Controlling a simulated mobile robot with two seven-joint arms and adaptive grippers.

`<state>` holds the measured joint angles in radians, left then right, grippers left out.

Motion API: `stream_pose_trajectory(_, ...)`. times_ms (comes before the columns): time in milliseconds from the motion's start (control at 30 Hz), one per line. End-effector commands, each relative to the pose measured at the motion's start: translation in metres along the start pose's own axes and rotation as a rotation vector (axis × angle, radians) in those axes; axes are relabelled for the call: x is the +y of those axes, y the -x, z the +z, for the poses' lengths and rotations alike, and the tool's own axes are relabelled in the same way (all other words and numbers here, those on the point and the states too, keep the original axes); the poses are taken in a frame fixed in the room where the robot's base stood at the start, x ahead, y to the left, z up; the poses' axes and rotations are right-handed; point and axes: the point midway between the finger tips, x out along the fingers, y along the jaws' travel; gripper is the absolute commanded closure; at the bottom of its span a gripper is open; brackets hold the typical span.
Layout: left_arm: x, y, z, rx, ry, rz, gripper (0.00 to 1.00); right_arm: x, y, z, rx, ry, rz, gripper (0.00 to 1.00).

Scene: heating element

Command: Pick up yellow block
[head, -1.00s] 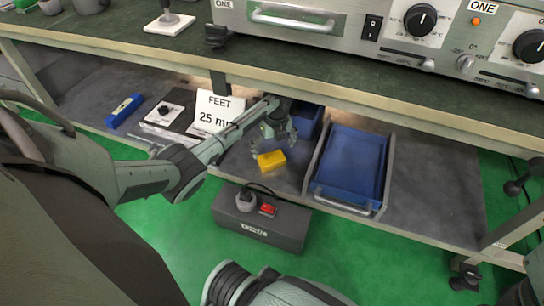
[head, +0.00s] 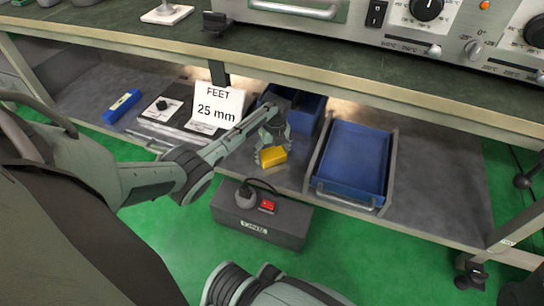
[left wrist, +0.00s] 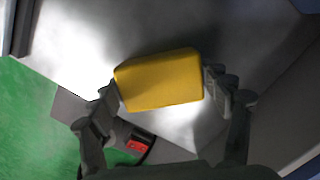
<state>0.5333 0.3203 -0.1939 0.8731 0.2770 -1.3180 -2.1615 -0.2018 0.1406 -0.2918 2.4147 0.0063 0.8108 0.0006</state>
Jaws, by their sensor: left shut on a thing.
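The yellow block (head: 272,156) is on or just above the lower shelf (head: 430,190) of the bench, near its front edge. My left gripper (head: 272,152) is around it from above, with a finger on either side. In the left wrist view the yellow block (left wrist: 160,79) lies between the two fingers of my left gripper (left wrist: 163,88), which touch its short ends. I cannot tell whether the block is clear of the shelf. My right gripper is not in view.
A blue tray in a frame (head: 350,165) stands right of the block, and a blue bin (head: 305,110) behind it. A dark box with a red switch (head: 262,217) is in front. A "FEET 25 mm" sign (head: 217,106) stands left. The bench top (head: 300,62) overhangs the shelf.

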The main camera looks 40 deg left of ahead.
Motion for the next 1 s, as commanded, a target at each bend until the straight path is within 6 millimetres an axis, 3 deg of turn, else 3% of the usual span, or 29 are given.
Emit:
stream_pose_trajectory(133, 0.000, 0.000, 0.000, 0.000, 0.000, 0.000, 0.55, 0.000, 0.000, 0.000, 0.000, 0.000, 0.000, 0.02)
stream_pose_trajectory(367, 0.000, 0.003, 0.001, -0.001, 0.000, 0.000, 0.56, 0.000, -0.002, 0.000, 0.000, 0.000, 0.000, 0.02)
stream_pose_trajectory(467, 0.000, 0.014, 0.003, -0.002, 0.000, -0.001, 0.56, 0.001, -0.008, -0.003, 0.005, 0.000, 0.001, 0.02)
stream_pose_trajectory(700, 0.000, 0.063, 0.009, -0.003, 0.000, -0.001, 0.56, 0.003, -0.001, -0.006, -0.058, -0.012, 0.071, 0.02)
stream_pose_trajectory(1000, 0.000, 0.098, 0.012, -0.001, -0.001, 0.000, 0.56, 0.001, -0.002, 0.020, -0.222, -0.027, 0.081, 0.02)
